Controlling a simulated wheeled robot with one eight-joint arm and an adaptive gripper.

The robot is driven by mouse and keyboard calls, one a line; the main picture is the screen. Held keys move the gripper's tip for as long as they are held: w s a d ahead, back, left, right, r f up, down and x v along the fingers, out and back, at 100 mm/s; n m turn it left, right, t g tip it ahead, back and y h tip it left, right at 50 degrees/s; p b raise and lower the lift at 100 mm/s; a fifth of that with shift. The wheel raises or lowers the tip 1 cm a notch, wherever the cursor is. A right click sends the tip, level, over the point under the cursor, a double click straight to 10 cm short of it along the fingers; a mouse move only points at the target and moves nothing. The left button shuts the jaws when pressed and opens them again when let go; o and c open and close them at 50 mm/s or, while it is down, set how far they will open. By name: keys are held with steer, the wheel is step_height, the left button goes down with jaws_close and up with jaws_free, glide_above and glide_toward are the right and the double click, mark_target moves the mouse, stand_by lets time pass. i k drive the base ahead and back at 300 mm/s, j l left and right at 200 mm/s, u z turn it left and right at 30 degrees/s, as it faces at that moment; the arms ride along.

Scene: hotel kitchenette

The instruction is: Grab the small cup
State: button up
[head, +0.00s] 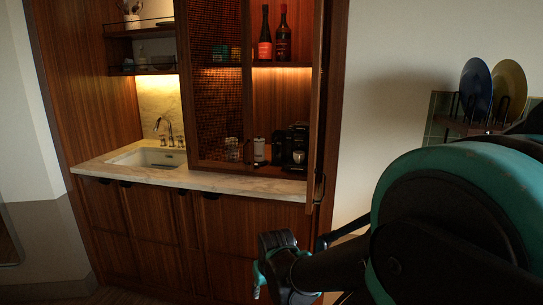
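A small white cup-like shape (299,157) shows at the front of the black coffee machine (292,146) on the counter's right part. It is too small to tell for sure that it is a cup. A pale upright container (259,150) stands left of the machine, and a glass-like jar (231,149) stands farther left behind the mesh door. My gripper (261,284) is low in front of the lower cabinets, below the counter and apart from these things. Its fingers are small and partly hidden, so I cannot tell if they are open.
The marble counter (240,183) has a sink (150,157) and faucet on its left. A mesh cabinet door (222,75) covers part of the niche, and another door edge (322,110) stands at its right. Bottles (283,35) stand on the shelf above. Plates (476,88) stand in a rack at far right.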

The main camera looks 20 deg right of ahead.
mark_target(299, 156)
steer(key=i+u, duration=0.2)
steer(key=i, duration=0.7)
